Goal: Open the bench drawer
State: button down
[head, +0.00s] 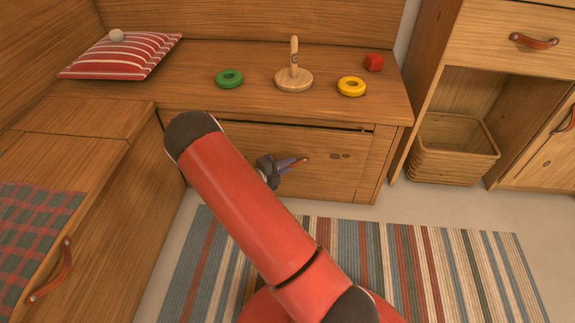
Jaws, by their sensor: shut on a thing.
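The bench drawer (322,178) is a wooden front below the bench top, facing me. A thin dark gap runs along its upper edge; I cannot tell whether it stands slightly out. My gripper (300,161) is at the middle of the drawer front, its fingers shut on the leather pull. Only a small reddish-brown bit of the pull shows at the fingertips. My red arm hides the left part of the drawer front.
A basket (453,148) sits right. A striped rug (440,270) covers open floor in front.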

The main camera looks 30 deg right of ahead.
jog(key=s+a+p, duration=0.3)
jog(key=s+a, duration=0.3)
jog(key=s, duration=0.3)
jog(key=s+a+p, duration=0.4)
jog(key=s+a, duration=0.2)
jog(key=s, duration=0.3)
jog(key=c, duration=1.5)
grip_release()
jog(key=v, duration=0.8)
jog(key=shift+d, duration=0.1)
